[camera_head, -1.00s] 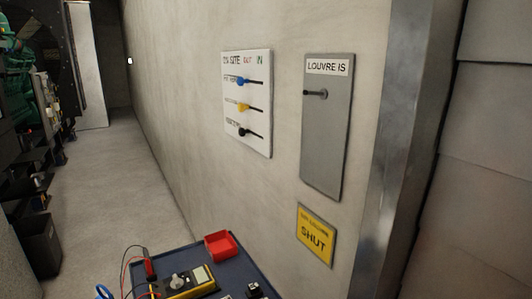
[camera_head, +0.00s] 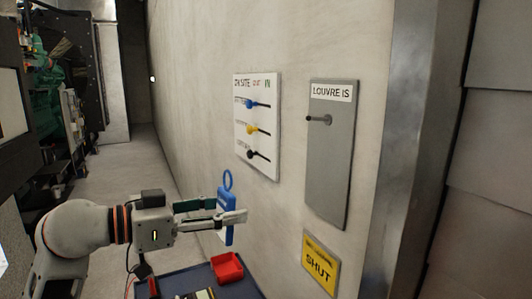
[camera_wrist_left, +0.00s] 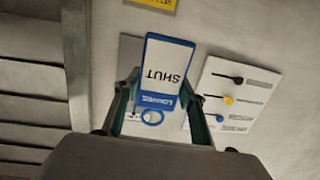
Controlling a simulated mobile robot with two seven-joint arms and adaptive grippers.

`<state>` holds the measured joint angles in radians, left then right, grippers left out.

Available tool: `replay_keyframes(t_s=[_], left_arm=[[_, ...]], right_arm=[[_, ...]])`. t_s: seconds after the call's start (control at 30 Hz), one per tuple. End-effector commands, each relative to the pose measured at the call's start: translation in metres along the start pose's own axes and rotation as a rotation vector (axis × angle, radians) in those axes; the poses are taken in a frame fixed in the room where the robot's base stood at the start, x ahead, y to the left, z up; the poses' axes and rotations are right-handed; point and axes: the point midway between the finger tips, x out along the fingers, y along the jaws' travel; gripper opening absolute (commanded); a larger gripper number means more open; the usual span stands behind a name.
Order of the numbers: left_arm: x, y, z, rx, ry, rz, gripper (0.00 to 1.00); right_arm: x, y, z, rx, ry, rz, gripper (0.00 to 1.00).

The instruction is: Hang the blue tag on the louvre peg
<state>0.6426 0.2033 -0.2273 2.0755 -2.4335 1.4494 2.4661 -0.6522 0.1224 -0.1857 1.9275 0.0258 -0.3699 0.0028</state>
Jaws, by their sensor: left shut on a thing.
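My left gripper (camera_head: 232,209) is shut on the blue tag (camera_head: 228,232), which hangs upright with its ring above the fingers. In the left wrist view the tag (camera_wrist_left: 168,52) shows a white face reading SHUT, upside down, between the fingers (camera_wrist_left: 160,104). The louvre peg (camera_head: 320,119) is a dark pin sticking out of the grey LOUVRE IS plate (camera_head: 328,175) on the wall; nothing hangs on it. The tag is left of the plate and below peg height in the head view. In the wrist view the tag hides much of the plate (camera_wrist_left: 130,50) and the peg.
A white board (camera_head: 257,150) with blue, yellow and black items on its pegs is left of the plate. A yellow SHUT sign (camera_head: 319,264) is below the plate. A red tray (camera_head: 227,267) sits on a dark blue surface (camera_head: 180,281) under the gripper. The wall around the peg is clear.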

Motion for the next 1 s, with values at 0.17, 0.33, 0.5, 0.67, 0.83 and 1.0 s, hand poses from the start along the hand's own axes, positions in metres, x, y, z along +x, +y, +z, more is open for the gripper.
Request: replay_keyframes(t_s=[0.17,0.33,0.5,0.67,0.83,1.0], left_arm=[[0.031,0.018,-0.059,0.020,-0.032,0.085,0.19],[0.048,0.032,-0.100,0.025,-0.062,0.106,0.19],[0.054,0.036,-0.121,0.020,-0.081,0.093,0.19],[0.057,0.037,-0.126,0.016,-0.086,0.088,0.19],[0.063,0.038,-0.127,0.015,-0.084,0.089,0.19],[0.072,0.039,-0.127,0.015,-0.084,0.088,0.19]], right_arm=[[0.001,-0.001,-0.004,-0.002,0.011,-0.002,0.00],[0.001,-0.001,-0.004,-0.006,0.016,-0.005,0.00],[0.002,-0.003,-0.004,-0.007,0.017,-0.008,0.00],[0.002,-0.004,-0.005,-0.007,0.018,-0.010,0.00],[0.001,-0.004,-0.005,-0.007,0.017,-0.010,0.00],[0.001,-0.003,-0.005,-0.008,0.015,-0.009,0.00]])
